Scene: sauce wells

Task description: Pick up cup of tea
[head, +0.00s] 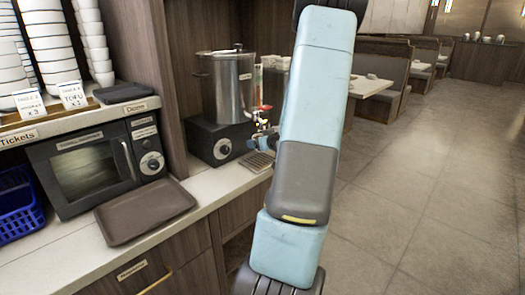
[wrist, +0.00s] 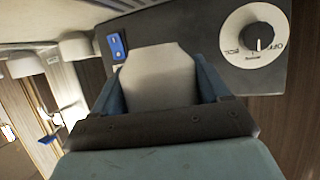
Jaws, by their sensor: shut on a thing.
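In the wrist view, my gripper (wrist: 160,82) has its two blue fingers closed on either side of a pale, off-white cup (wrist: 158,72). The cup fills the space between the fingers, and its inside and any tea in it do not show. In the head view, my arm hides much of the area. Part of my gripper (head: 264,140) shows in front of the dark heater base, above a small drip tray. I cannot make out the cup in the head view.
A steel pot (head: 232,85) stands on a dark heater base (head: 205,140) with a dial (wrist: 253,36). A microwave (head: 95,165), brown tray (head: 145,210), stacked bowls (head: 50,40) and blue basket (head: 18,205) are on the left. The floor (head: 410,220) on the right is clear.

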